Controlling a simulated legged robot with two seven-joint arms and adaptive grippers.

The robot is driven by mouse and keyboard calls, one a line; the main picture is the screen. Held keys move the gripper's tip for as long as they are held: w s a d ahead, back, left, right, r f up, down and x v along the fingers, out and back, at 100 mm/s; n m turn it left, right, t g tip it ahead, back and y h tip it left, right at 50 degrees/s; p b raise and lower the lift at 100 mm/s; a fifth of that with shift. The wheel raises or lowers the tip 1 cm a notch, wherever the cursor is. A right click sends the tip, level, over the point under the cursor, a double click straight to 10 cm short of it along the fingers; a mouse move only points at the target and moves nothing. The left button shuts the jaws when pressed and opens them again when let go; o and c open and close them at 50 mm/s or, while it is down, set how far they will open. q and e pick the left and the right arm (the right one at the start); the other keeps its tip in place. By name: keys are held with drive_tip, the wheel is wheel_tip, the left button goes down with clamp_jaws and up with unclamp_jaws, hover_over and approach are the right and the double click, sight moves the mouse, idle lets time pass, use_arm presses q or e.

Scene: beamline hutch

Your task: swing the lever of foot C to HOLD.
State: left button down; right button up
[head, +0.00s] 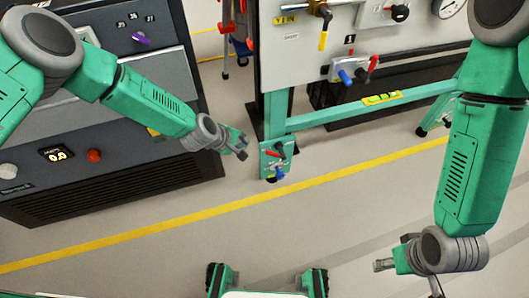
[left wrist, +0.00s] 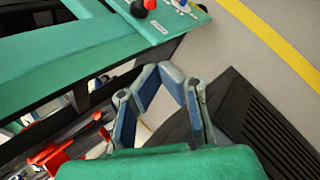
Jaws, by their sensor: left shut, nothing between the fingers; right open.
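A green foot plate (head: 266,163) sits low on the near leg of the green frame in the head view. It carries a lever with red and black parts (head: 275,152) and a blue part (head: 279,173) below it. The plate's top edge area also shows in the left wrist view (left wrist: 178,22), with a black knob, a red part and an unreadable white label. I cannot read the foot's letter or the lever's position marks. My left gripper (head: 241,149) is shut and empty, just left of the plate and apart from it. My right gripper (head: 400,279) is open and empty at lower right.
A grey panel (head: 340,40) with valves and a gauge stands above the green crossbar (head: 370,107). A dark cabinet (head: 110,165) with knobs and a display fills the left, close to my left arm. A yellow floor line (head: 215,212) crosses open floor in front.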

sight(273, 154)
use_arm(q)
drive_tip(key=b+x, duration=0.5)
drive_tip(key=x, duration=0.5)
drive_tip(key=shift+f, duration=0.15)
drive_tip(key=s+d+r, duration=0.2)
drive_tip(key=shift+s+d, duration=0.3)
drive_tip(key=shift+d, duration=0.05)
